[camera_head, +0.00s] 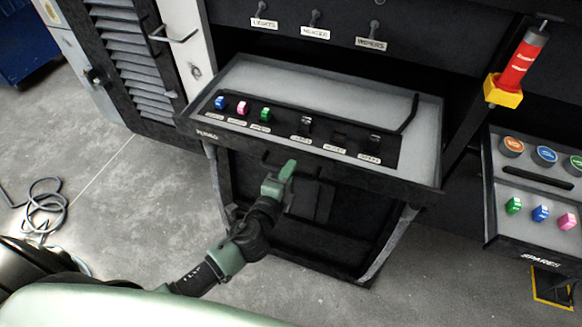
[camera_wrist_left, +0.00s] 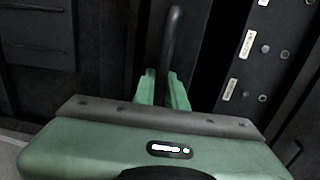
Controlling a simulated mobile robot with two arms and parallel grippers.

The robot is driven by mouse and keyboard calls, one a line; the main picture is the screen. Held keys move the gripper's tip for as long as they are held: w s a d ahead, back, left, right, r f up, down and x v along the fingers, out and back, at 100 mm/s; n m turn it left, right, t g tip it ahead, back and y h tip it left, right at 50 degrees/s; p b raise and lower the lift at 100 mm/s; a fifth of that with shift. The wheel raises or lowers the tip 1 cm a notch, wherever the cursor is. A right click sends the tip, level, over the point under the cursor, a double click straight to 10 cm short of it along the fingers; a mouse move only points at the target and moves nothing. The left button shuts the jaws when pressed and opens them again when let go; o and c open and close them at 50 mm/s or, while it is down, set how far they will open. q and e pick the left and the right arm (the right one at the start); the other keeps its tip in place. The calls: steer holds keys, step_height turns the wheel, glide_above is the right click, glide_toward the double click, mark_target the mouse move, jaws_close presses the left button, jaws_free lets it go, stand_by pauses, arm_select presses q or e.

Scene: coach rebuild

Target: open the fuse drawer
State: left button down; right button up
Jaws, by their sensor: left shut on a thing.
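The fuse drawer (camera_head: 410,175) stands out from the dark cabinet with its inside in plain view. In it is a black panel with blue, pink and green fuses on the left and several dark sockets or switches to the right. My left gripper (camera_head: 284,172) is at the drawer's front face, shut on its dark handle. In the left wrist view the fingers (camera_wrist_left: 163,90) sit at the lower end of the dark handle bar (camera_wrist_left: 173,40). In the head view the gripper covers part of the handle. My right gripper is not in view.
A spares tray (camera_head: 535,222) with coloured pieces stands at the right. A red and yellow tool (camera_head: 515,68) is above it. Labelled switches (camera_head: 315,18) line the cabinet above the drawer. A cable coil (camera_head: 42,208) lies on the floor at left.

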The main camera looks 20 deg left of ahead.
arm_select(q)
steer(key=shift+s, duration=0.7)
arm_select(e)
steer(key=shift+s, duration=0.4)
arm_select(q)
steer(key=c, duration=1.5)
jaws_free()
steer(key=shift+o, duration=0.2)
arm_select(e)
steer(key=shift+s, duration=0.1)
arm_select(q)
steer(key=b+v, duration=0.1)
steer(key=v, duration=0.6)
steer(key=shift+s+b, duration=0.4)
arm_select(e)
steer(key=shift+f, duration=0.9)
